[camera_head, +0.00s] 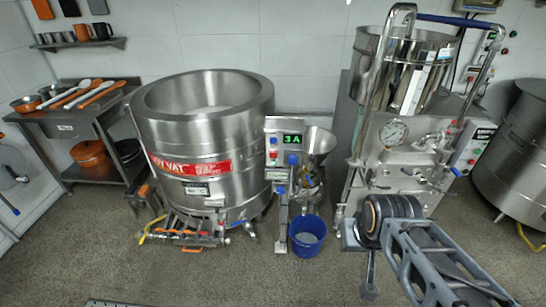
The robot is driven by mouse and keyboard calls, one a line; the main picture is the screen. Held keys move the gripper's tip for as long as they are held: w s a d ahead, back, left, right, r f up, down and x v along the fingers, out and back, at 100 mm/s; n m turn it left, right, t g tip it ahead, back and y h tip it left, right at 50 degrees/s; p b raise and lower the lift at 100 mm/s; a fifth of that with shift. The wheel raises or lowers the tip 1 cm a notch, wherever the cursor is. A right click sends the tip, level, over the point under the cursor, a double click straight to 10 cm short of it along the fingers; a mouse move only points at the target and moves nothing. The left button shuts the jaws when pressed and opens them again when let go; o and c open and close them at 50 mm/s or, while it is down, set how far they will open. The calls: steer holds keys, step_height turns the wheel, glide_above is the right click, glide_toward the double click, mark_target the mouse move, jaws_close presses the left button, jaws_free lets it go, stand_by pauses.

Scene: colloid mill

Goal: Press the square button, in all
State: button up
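The colloid mill's grey control panel (285,150) stands upright in the middle of the view, with a dark display reading "3A" in green (292,139). A steel funnel hopper (318,142) is just behind the panel to the right. My arm reaches in from the lower right. A narrow dark part at its end (369,276) points down, well to the right of and below the panel; its fingers cannot be made out.
A large steel vat (205,125) stands left of the panel, with pipes and valves at its foot. A blue bucket (307,238) is on the floor before the mill. A steel machine with a gauge (393,132) stands right.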

jaws_close()
stand_by(1.4)
